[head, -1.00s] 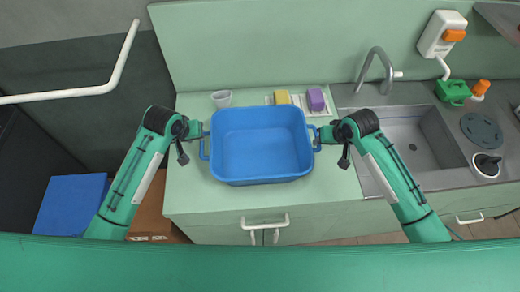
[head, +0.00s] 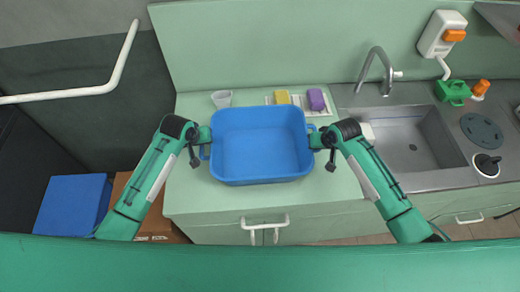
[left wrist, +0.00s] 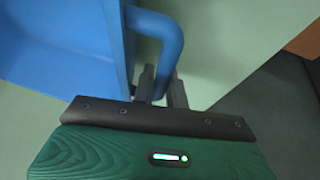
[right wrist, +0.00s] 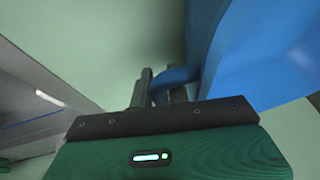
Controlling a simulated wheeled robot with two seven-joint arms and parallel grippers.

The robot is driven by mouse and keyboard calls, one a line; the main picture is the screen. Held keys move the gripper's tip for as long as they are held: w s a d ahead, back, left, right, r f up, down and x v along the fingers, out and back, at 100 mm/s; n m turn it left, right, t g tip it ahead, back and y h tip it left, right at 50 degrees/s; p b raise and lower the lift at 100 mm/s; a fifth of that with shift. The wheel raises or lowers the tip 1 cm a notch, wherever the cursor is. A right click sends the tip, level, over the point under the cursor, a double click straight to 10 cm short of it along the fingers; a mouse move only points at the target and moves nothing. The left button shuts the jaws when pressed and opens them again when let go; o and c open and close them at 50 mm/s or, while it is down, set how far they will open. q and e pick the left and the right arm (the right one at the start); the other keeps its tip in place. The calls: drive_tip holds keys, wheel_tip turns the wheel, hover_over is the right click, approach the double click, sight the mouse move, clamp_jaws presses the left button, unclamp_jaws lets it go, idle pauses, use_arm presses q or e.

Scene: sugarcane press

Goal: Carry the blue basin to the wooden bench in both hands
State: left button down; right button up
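The blue basin (head: 262,150) stands upright and empty on the pale green counter, with a loop handle on each side. My left gripper (head: 207,138) is at its left handle; in the left wrist view (left wrist: 162,88) its two fingers lie close on either side of the handle (left wrist: 168,45). My right gripper (head: 315,138) is at the right handle; in the right wrist view (right wrist: 160,92) its fingers also lie close around the handle (right wrist: 178,75). The fingertips are partly hidden by the handles and gripper bodies. I do not see a wooden bench in these views.
Behind the basin are a clear cup (head: 222,98), a yellow sponge (head: 282,97) and a purple sponge (head: 316,99). A sink (head: 405,140) with a tap (head: 378,68) is at right. A blue box (head: 72,205) stands low at left. The counter front (head: 270,202) is clear.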

clamp_jaws()
use_arm(q)
drive_tip(key=shift+r, duration=0.1)
use_arm(e)
drive_tip(key=shift+r, duration=0.1)
